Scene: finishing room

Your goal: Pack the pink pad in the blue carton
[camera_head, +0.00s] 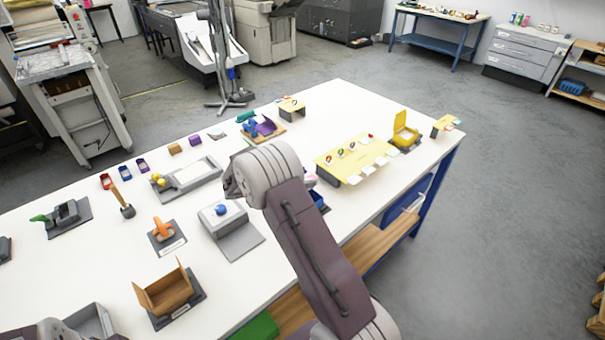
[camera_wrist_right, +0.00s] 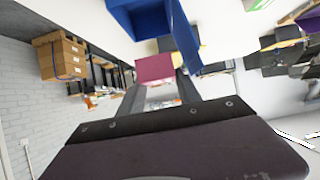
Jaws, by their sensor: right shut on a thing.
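The pink pad (camera_wrist_right: 155,68) is between the fingers of my right gripper (camera_wrist_right: 158,88), which is shut on it. The blue carton (camera_wrist_right: 150,22) stands open just beyond the pad in the right wrist view, with a flap hanging at its right side. The pad looks apart from the carton. In the head view only a small blue part of the carton (camera_head: 319,200) shows past my right arm, which hides most of it and most of the gripper. My left gripper is not in view; only a part of my left arm shows at the bottom left.
A brown open carton (camera_head: 168,291) stands at the front of the white table. An open yellow carton (camera_head: 403,136) stands near the right end, beside a yellow board (camera_head: 345,160) with small items. A grey box with a blue ball (camera_head: 221,209) lies left of my right arm.

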